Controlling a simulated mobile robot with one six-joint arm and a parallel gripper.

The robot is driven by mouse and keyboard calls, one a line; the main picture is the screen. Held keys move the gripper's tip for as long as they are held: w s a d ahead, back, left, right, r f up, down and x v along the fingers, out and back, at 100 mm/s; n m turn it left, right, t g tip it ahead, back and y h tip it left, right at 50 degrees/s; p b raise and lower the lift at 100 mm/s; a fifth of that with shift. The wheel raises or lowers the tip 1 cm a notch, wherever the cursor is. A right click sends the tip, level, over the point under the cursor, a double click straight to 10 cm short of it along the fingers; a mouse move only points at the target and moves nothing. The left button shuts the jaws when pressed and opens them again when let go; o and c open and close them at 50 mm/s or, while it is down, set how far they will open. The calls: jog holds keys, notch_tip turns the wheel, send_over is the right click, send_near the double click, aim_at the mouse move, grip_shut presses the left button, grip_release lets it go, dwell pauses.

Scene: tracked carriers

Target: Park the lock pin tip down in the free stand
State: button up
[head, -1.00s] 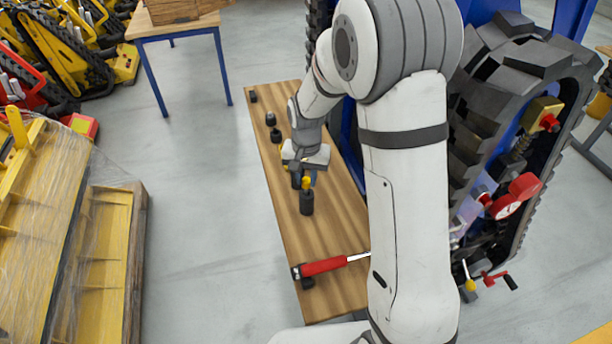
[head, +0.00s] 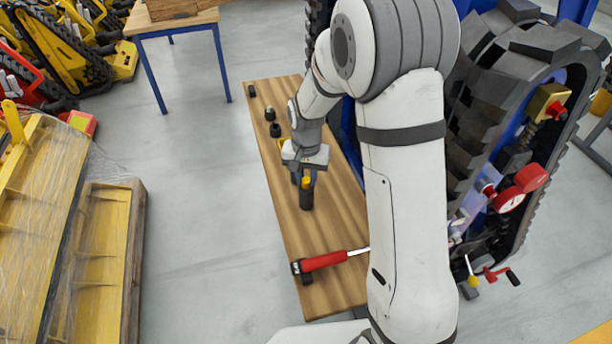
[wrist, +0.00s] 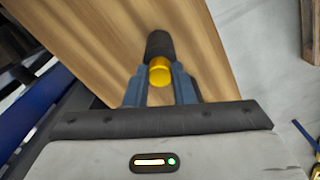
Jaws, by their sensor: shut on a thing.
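The lock pin shows as a yellow head (head: 307,183) between the fingers of my gripper (head: 305,179). In the wrist view the yellow head (wrist: 160,72) sits between the two blue-grey fingers of my gripper (wrist: 160,86), which is shut on it. A dark cylindrical stand (head: 306,199) on the wooden bench is directly below the pin in the head view. In the wrist view the dark stand (wrist: 159,44) shows just beyond the yellow head. The pin's shank and tip are hidden, so I cannot tell how deep it sits in the stand.
The tracked carrier (head: 490,140) stands close at the right.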

jog(key=shift+f, duration=0.3)
jog(key=o, duration=1)
jog(key=shift+o, duration=0.2)
jog(key=shift+r, duration=0.15)
notch_tip(320, 180, up, 7)
jog(key=shift+b, duration=0.45)
jog(key=shift+r, duration=0.35)
jog(key=shift+d+r, duration=0.1)
jog(key=shift+r, duration=0.05)
jog(key=s+d+r+n+t, duration=0.1)
jog(key=s+d+r, duration=0.2)
jog(key=s, duration=0.4)
jog(key=s+d+r+n+t, duration=0.1)
jog(key=s+d+r, duration=0.2)
jog(key=s, duration=0.4)
jog(key=s+d+r+n+t, duration=0.1)
jog(key=s+d+r, duration=0.2)
jog(key=s, duration=0.5)
jog(key=shift+d, duration=0.3)
